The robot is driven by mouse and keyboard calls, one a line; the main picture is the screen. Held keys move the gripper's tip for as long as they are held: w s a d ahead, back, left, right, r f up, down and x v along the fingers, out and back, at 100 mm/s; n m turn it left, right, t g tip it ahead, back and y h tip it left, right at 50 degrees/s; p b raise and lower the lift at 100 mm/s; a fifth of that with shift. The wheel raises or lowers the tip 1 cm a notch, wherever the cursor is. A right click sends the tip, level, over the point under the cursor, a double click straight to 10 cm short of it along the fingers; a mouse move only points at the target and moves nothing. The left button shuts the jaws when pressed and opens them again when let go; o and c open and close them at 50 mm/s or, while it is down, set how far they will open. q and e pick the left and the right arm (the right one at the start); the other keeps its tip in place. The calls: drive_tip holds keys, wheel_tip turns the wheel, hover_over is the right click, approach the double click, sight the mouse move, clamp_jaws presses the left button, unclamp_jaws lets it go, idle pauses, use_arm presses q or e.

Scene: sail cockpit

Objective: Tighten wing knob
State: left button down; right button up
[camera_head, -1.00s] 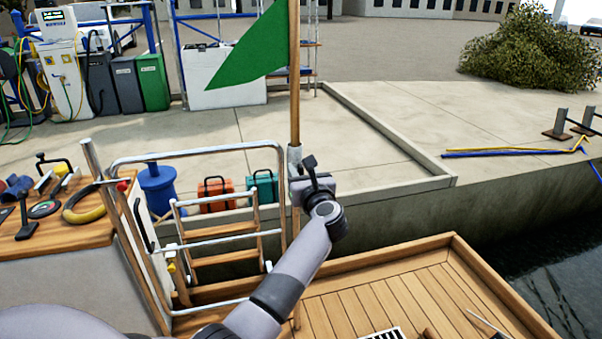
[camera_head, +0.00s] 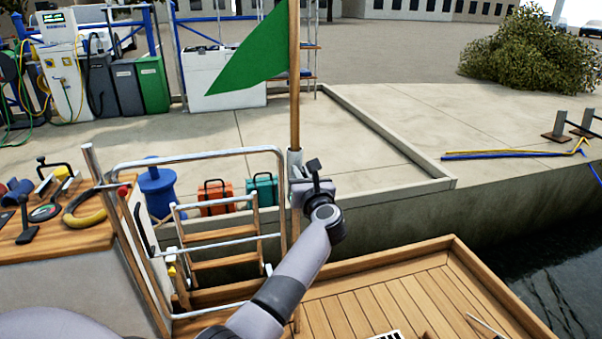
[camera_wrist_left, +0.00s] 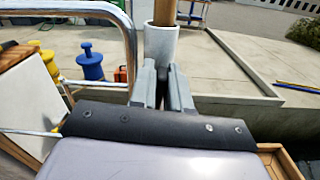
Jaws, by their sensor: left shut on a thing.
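My left gripper (camera_head: 298,174) is at the metal socket (camera_head: 295,157) that holds the wooden flagpole (camera_head: 294,80) with its green flag (camera_head: 252,50). In the left wrist view, the gripper's fingers (camera_wrist_left: 164,78) reach to the front of the pale socket (camera_wrist_left: 160,42), just below its rim. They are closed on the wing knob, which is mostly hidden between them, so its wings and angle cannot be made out. The flagpole stands upright in the socket. My right gripper is not in view.
A metal rail (camera_head: 200,156) and a wooden-step ladder (camera_head: 222,234) stand just left of the socket. A wooden bench (camera_head: 60,232) with tools is farther left. Orange (camera_head: 215,197) and teal (camera_head: 262,190) cases stand on the quay behind. The deck (camera_head: 410,296) at right is mostly clear.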

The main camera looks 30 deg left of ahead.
use_arm(q)
drive_tip(key=shift+d+m+p, duration=0.1)
drive_tip(key=shift+m+p, duration=0.4)
drive_tip(key=shift+m, duration=0.3)
drive_tip(key=shift+w+d+m+p, duration=0.15)
drive_tip(key=shift+m+p, duration=0.45)
drive_tip(key=shift+m, duration=0.7)
drive_tip(key=shift+m+p, duration=0.7)
drive_tip(key=shift+m, duration=0.3)
drive_tip(key=shift+w+d+f+m+p, duration=0.2)
drive_tip(key=shift+m+p, duration=0.5)
drive_tip(key=shift+m, duration=1.05)
drive_tip(key=shift+s+a+f+m+p, duration=0.1)
drive_tip(key=shift+f+m+p, duration=0.4)
drive_tip(key=shift+m, duration=1.3)
drive_tip(key=shift+w+d+f+m+p, duration=0.15)
drive_tip(key=shift+m+p, duration=0.75)
drive_tip(key=shift+m, duration=0.85)
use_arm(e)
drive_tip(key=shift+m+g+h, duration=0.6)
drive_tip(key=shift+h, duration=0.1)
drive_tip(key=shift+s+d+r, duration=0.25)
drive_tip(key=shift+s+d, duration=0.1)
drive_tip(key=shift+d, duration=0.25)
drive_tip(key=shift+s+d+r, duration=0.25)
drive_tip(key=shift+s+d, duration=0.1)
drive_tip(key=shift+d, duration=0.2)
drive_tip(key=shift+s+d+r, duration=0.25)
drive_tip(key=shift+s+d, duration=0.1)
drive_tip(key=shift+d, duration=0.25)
